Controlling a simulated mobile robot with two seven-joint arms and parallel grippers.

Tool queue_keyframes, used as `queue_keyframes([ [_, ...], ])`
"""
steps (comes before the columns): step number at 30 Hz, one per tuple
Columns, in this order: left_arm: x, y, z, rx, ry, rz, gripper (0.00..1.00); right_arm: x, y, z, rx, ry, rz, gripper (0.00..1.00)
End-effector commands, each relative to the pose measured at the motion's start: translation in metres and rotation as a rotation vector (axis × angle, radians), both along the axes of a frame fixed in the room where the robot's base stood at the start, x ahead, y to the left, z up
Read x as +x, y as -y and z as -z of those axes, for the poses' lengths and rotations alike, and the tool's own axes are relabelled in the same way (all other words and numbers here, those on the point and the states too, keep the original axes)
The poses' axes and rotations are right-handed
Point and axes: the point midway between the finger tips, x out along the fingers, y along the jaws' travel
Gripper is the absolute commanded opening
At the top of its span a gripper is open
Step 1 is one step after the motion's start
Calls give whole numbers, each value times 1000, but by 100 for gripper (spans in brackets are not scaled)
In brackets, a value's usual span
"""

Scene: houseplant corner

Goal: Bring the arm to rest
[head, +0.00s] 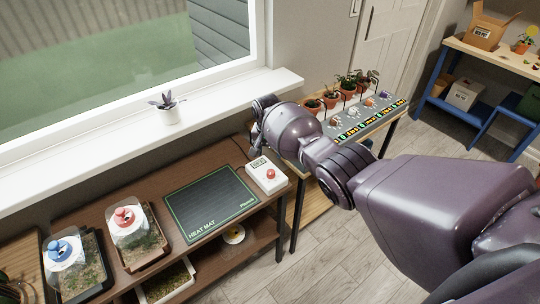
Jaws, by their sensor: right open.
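My right arm reaches in from the right and stretches across to the back of the brown bench. My right gripper (255,135) is open at the arm's far end, above the bench's back right corner near the window sill. Its fingers are small and partly hidden by my own wrist, and I see nothing held in it. A white control box (266,175) with a red button sits on the bench just below it in the picture. I cannot tell the height between them. My left gripper is not in view.
A dark heat mat (212,203) lies on the bench, with two lidded trays, red-knobbed (124,217) and blue-knobbed (62,251), to its left. A small potted plant (168,109) stands on the sill. Potted plants (331,99) line a grey table behind my arm. Open floor lies right of the bench.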

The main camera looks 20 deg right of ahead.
Motion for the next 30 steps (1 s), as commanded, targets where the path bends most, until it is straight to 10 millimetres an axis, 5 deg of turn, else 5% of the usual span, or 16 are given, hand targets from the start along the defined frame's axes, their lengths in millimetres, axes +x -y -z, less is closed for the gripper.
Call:
queue_keyframes([
  [22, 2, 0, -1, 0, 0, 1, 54, 2, 0, -8, 2, 10, -32, 58],
  [26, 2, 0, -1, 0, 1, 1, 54, 20, -3, -13, 7, 115, -122, 58],
  [30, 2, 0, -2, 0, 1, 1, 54, 60, -19, -53, 2, 350, -262, 58],
])
